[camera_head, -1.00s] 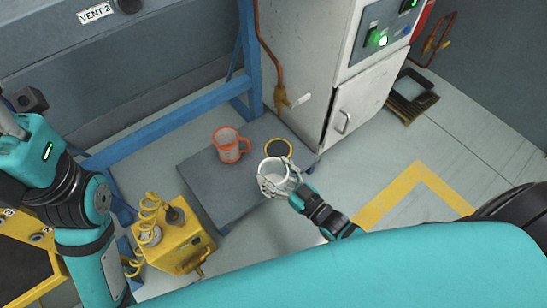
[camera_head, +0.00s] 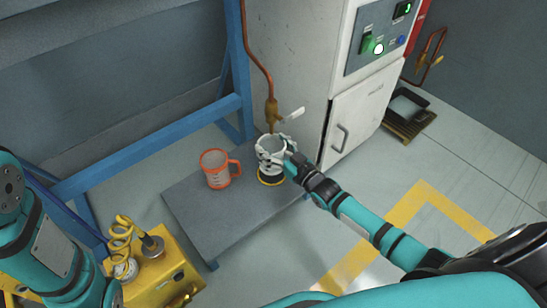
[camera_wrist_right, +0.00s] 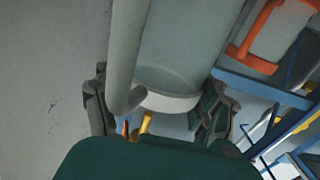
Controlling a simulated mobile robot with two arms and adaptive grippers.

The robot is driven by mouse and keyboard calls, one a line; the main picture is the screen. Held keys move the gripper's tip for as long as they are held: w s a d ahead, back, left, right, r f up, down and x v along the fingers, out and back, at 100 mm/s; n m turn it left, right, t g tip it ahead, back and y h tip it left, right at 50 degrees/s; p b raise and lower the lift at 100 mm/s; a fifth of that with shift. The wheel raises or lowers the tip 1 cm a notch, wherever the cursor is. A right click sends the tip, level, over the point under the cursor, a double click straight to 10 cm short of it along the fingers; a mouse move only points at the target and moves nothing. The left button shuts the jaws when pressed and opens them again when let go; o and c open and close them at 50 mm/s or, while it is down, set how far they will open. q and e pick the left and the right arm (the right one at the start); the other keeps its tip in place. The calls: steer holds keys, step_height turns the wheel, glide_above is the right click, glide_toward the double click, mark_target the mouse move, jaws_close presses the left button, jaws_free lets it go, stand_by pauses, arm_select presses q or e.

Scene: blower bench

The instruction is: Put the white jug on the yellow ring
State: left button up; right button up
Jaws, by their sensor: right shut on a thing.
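The white jug (camera_head: 270,144) is held by my right gripper (camera_head: 280,155), which is shut on it from the right. The jug looks roughly upright over the yellow ring (camera_head: 271,182), whose front edge shows just below it. I cannot tell whether its base touches the ring. In the right wrist view the jug (camera_wrist_right: 185,50) fills the upper middle, its handle to the left and my right gripper's fingers (camera_wrist_right: 158,112) on either side. A bit of yellow shows past its base. My left arm is at the left edge; its gripper is out of view.
An orange-rimmed jug (camera_head: 218,170) stands left of the white jug on the same grey platform (camera_head: 225,215). A copper pipe with a valve (camera_head: 272,112) and a white cabinet (camera_head: 350,125) are close behind. A yellow box (camera_head: 158,270) stands at front left.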

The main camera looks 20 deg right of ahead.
step_height(320, 180, down, 4)
steer(key=b, duration=0.3)
steer(key=shift+r, duration=0.3)
steer(key=o, duration=1.6)
